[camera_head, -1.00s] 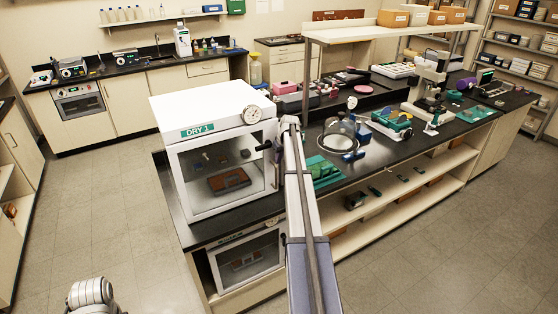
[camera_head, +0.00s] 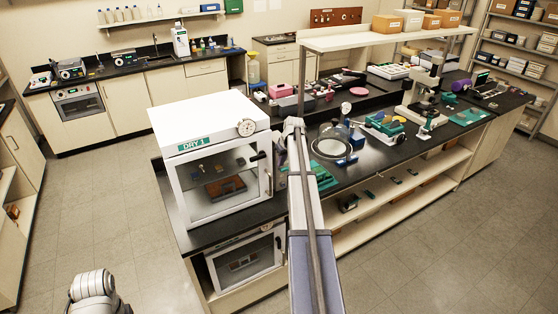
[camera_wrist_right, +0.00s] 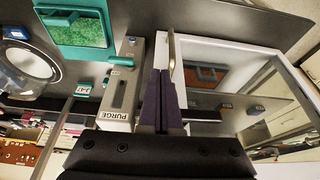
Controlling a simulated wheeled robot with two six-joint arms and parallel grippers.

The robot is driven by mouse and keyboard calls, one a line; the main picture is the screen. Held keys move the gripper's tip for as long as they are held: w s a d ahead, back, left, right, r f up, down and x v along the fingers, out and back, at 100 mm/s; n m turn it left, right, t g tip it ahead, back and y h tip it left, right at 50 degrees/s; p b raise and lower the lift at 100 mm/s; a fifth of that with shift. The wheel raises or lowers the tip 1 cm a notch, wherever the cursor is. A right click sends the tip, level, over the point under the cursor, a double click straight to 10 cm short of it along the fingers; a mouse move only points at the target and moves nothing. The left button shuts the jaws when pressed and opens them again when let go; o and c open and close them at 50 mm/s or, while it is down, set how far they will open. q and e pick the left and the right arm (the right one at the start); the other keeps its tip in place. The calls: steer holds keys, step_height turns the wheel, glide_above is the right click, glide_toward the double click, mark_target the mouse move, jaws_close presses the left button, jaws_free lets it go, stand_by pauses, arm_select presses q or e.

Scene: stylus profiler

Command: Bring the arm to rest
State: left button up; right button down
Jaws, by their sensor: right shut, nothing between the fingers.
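My right arm reaches up from the bottom centre of the head view. Its gripper (camera_head: 292,125) is beside the right front edge of the white dry cabinet labelled DRY 1 (camera_head: 209,115). In the right wrist view its dark fingers (camera_wrist_right: 161,100) are together with nothing between them. They appear between the cabinet's glass front (camera_wrist_right: 228,70) and a grey panel marked PURGE (camera_wrist_right: 118,100); I cannot tell whether they touch either. The cabinet door looks shut, with a brown tray (camera_head: 226,185) inside. A joint of my left arm shows at bottom left; its gripper is out of view.
A second cabinet (camera_head: 245,262) stands below the first. To the right, the black bench holds a round glass-domed item (camera_head: 331,147), a green-topped instrument (camera_head: 383,126) and a microscope-like stand (camera_head: 424,90). A raised shelf (camera_head: 370,38) spans the bench. The floor (camera_head: 115,210) at left is clear.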

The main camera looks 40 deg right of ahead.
arm_select(q)
steer(key=shift+w+a+r, duration=0.15)
steer(key=shift+r, duration=0.2)
arm_select(e)
steer(key=shift+a+r, duration=0.25)
steer(key=shift+r, duration=0.15)
steer(key=shift+d, duration=0.1)
